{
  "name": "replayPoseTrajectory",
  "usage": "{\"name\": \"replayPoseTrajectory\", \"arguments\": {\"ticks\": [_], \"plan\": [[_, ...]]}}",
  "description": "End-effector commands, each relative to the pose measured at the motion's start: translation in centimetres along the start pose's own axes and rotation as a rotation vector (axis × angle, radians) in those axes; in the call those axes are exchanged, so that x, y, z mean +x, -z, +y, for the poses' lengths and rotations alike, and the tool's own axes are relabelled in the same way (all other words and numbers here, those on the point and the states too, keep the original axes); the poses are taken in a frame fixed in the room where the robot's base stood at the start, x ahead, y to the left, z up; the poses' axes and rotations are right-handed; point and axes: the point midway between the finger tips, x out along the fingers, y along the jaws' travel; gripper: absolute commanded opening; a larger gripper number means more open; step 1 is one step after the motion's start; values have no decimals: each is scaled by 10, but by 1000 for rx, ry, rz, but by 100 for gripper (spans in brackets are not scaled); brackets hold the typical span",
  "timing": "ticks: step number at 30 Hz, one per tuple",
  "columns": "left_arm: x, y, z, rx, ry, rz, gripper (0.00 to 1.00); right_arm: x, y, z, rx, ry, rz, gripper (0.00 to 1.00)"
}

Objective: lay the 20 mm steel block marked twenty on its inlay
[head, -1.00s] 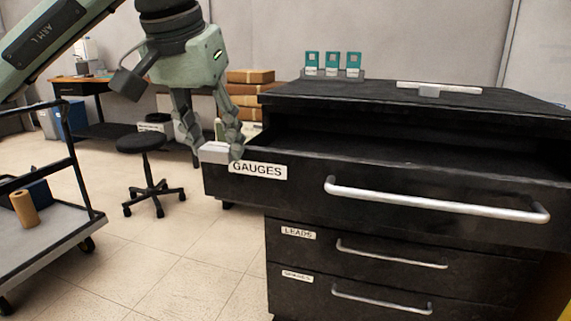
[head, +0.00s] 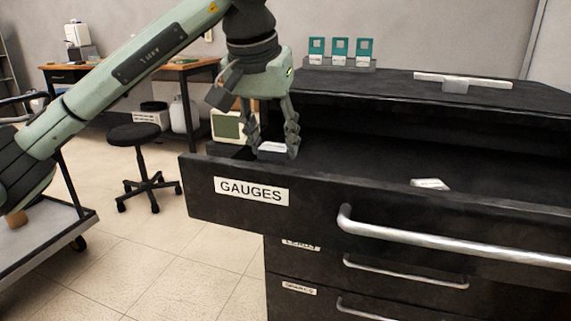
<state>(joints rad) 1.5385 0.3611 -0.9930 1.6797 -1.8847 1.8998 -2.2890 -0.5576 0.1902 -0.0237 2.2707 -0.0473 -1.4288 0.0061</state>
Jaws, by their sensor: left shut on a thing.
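My left gripper (head: 272,146) comes down over the left part of the open drawer labelled GAUGES (head: 330,210). Its two fingers are closed on a small pale steel block (head: 272,148), seen between the fingertips. I cannot read any marking on the block. The drawer's front wall is just below it, and I cannot tell how high the block is above the drawer floor. A second pale flat piece (head: 430,184) lies in the drawer further right; its marking is unreadable. No inlay can be made out. My right gripper is not in view.
The black cabinet top (head: 400,92) bears a rack with teal-framed pieces (head: 340,50) and a silver T-shaped tool (head: 462,81). The drawer handle (head: 450,242) juts forward. A black stool (head: 140,140) and a cart (head: 60,235) stand left on clear floor.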

Motion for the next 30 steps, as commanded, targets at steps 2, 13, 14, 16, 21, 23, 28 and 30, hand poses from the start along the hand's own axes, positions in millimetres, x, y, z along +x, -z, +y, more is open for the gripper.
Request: {"name": "replayPoseTrajectory", "arguments": {"ticks": [2, 13, 14, 16, 21, 23, 28, 30], "plan": [[11, 7, 9, 1, -2, -1, 12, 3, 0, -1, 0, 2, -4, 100], [49, 2, 15, 0, -2, -3, 12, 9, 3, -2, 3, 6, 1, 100], [52, 1, 15, 0, -2, -2, 12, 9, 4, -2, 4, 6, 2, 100], [58, -1, 15, 0, -2, -1, 12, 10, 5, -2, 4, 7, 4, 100], [59, -1, 15, 0, 0, 3, 12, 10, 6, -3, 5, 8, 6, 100], [59, -1, 15, 0, 0, 2, 12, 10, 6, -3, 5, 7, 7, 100], [61, -2, 15, 0, 0, 2, 12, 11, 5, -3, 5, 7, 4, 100], [62, -3, 15, 0, 0, 2, 12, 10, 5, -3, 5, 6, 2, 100]]}}
